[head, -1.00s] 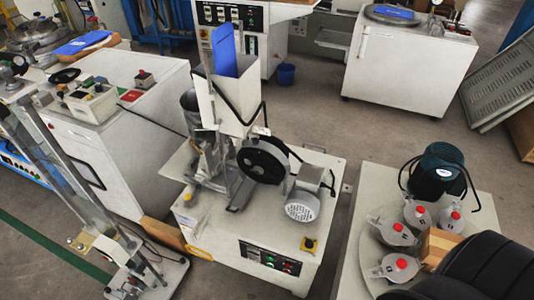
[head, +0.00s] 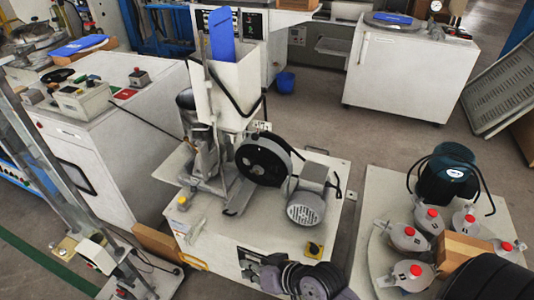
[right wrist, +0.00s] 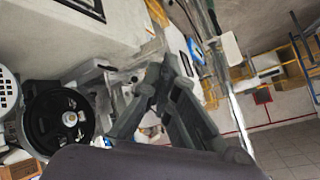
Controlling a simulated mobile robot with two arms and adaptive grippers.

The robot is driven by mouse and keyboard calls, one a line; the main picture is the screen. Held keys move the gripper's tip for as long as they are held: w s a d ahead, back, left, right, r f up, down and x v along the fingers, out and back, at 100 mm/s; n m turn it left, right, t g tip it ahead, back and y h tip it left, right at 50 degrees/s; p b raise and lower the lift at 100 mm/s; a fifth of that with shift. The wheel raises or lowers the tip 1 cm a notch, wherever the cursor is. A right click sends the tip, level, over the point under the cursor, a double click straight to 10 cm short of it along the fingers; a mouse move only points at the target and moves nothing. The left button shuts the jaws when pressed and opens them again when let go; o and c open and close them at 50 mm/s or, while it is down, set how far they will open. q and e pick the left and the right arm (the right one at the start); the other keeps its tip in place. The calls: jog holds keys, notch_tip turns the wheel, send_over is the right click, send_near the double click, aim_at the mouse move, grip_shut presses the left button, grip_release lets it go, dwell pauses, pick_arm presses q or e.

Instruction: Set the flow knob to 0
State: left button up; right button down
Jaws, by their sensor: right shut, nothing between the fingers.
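The white machine (head: 215,240) in the middle of the head view carries a black flywheel and a grey motor. A black control panel (head: 247,256) is on its front face, partly hidden by my right gripper. A yellow switch with a black knob (head: 315,249) sits right of the panel, and a small yellow knob (head: 183,203) is at the machine's left. I cannot tell which one is the flow knob. My right gripper (head: 262,268) is shut and empty in front of the panel. It also shows in the right wrist view (right wrist: 168,72). My left gripper is not in view.
A low table (head: 365,265) at the right holds several grey pots with red knobs and a dark green motor (head: 447,175). A metal frame stand (head: 45,150) is at the left. A white cabinet (head: 400,85) stands behind. Open floor lies between the machine and that cabinet.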

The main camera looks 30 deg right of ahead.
jog(key=w+d+r+m+t, duration=0.3)
jog(key=w+r+m+t, duration=0.45)
jog(key=w, duration=0.25)
jog(key=w+d+r+m+t+h, duration=0.1)
jog(key=w+d+m+h, duration=0.1)
jog(key=d+m+h, duration=0.45)
jog(key=w+d+r+m+t+h, duration=0.1)
jog(key=w+d+m+t+h, duration=0.2)
jog(key=d+m, duration=0.55)
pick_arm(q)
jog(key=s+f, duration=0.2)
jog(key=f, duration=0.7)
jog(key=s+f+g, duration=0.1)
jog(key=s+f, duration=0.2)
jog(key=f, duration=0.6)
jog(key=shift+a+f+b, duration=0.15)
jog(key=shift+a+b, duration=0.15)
pick_arm(e)
jog(key=w+r+g, duration=0.1)
jog(key=w+r, duration=0.1)
jog(key=w, duration=1)
jog(key=shift+d+n, duration=0.3)
jog(key=shift+n, duration=0.15)
jog(key=shift+r+h, duration=0.1)
jog(key=shift+h, duration=0.15)
